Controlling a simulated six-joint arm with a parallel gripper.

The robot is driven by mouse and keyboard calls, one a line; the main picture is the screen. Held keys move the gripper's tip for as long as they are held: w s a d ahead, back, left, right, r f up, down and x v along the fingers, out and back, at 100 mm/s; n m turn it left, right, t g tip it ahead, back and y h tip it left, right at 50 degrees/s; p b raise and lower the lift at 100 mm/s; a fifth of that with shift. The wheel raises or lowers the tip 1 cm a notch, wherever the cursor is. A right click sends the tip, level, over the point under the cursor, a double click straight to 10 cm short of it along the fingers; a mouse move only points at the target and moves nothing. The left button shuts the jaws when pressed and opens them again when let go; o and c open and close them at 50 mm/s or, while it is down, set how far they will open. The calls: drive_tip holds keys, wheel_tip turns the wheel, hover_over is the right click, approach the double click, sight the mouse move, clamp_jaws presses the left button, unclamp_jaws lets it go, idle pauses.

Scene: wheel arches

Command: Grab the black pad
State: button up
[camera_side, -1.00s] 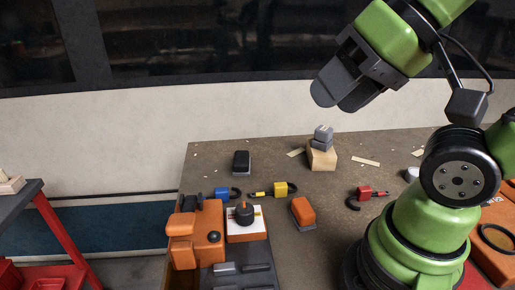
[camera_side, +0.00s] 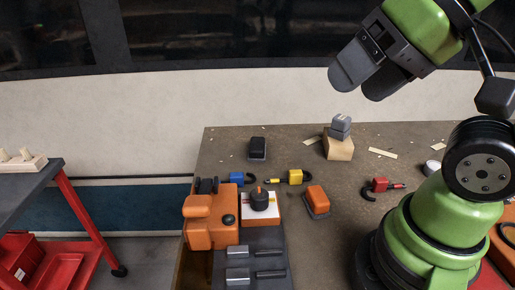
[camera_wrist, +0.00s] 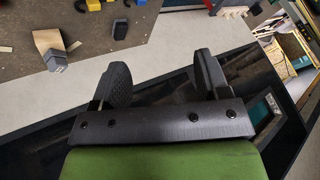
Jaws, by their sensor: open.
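The black pad (camera_side: 257,146) is a small dark block on a grey base. It lies on the brown worktable (camera_side: 225,165) near its back left edge in the side view. It also shows in the wrist view as a black block (camera_wrist: 121,30) at the upper left. My gripper (camera_side: 362,84) is high above the back of the table, to the right of the pad and well apart from it. In the wrist view my gripper (camera_wrist: 162,65) has its two dark fingers spread, with nothing between them.
A grey pad (camera_side: 341,125) stands on a wooden block (camera_side: 338,147), right of the black pad. An orange pad (camera_side: 317,198), blue, yellow and red padlocks (camera_side: 295,177), an orange device (camera_side: 210,222) and a rotary switch (camera_side: 262,203) are nearer. Wood strips lie scattered.

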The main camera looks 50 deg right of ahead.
drive_tip(key=shift+o, duration=0.3)
drive_tip(key=m+g+h, duration=0.4)
drive_tip(key=m+h, duration=0.2)
hover_over(257, 147)
drive_tip(key=s+a, duration=0.2)
wheel_tip(257, 147, down, 24)
drive_tip(key=shift+a+f, duration=0.1)
drive_tip(key=shift+f, duration=0.1)
drive_tip(key=shift+x, duration=3.05)
drive_tip(key=shift+w+r+y, duration=0.1)
drive_tip(key=shift+w+y, duration=0.1)
drive_tip(key=shift+y, duration=0.1)
drive_tip(key=c, duration=1)
